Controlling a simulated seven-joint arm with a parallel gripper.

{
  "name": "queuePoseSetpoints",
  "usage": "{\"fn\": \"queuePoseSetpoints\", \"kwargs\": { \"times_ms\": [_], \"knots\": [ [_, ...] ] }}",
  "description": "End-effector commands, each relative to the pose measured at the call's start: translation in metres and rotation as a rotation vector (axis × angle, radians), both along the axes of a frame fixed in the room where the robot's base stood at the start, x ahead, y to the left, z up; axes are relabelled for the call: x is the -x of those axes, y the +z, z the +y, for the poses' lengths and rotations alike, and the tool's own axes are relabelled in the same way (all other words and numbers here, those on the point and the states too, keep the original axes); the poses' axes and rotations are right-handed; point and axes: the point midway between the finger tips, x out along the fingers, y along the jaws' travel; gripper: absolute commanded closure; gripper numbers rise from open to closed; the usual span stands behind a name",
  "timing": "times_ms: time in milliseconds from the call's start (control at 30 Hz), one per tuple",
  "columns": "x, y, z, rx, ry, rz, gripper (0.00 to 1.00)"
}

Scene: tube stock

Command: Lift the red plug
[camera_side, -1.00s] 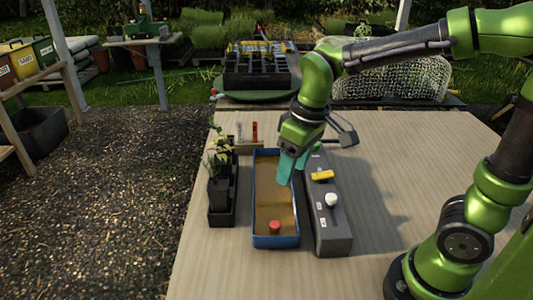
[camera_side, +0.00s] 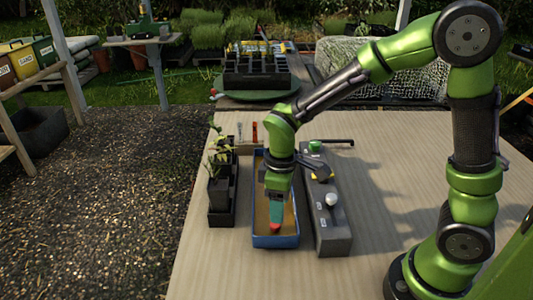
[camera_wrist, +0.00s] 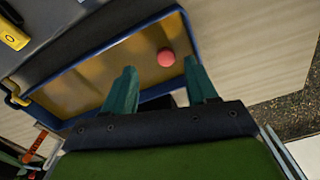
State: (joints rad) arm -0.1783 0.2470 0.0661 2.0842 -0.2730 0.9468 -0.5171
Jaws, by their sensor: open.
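The red plug (camera_side: 275,228) stands in the near end of the blue-rimmed tray (camera_side: 275,242), whose floor is brownish. In the side view my gripper (camera_side: 276,222) points down over the plug, and its teal fingers hide part of it. In the wrist view the plug (camera_wrist: 166,57) shows as a round red top, ahead of the fingertips and between their lines, closer to the right finger. My gripper (camera_wrist: 160,68) is open with nothing between its fingers. Whether a finger touches the plug cannot be told.
A grey block (camera_side: 333,240) with a white knob (camera_side: 331,199), a yellow part and a green part stands right of the tray. Black pots with plants (camera_side: 219,190) stand close on the left. The table's right side is clear.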

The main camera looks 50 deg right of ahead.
Motion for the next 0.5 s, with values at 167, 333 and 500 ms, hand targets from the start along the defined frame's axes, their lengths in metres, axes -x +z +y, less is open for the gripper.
{"fn": "queuePoseSetpoints", "kwargs": {
  "times_ms": [167, 333, 500],
  "knots": [
    [0.000, -0.014, 0.003, 0.001, 0.000, 0.003, 0.43],
    [-0.001, -0.040, 0.010, 0.001, 0.001, 0.004, 0.43],
    [-0.002, -0.054, 0.010, 0.000, 0.000, 0.000, 0.43]
  ]
}}
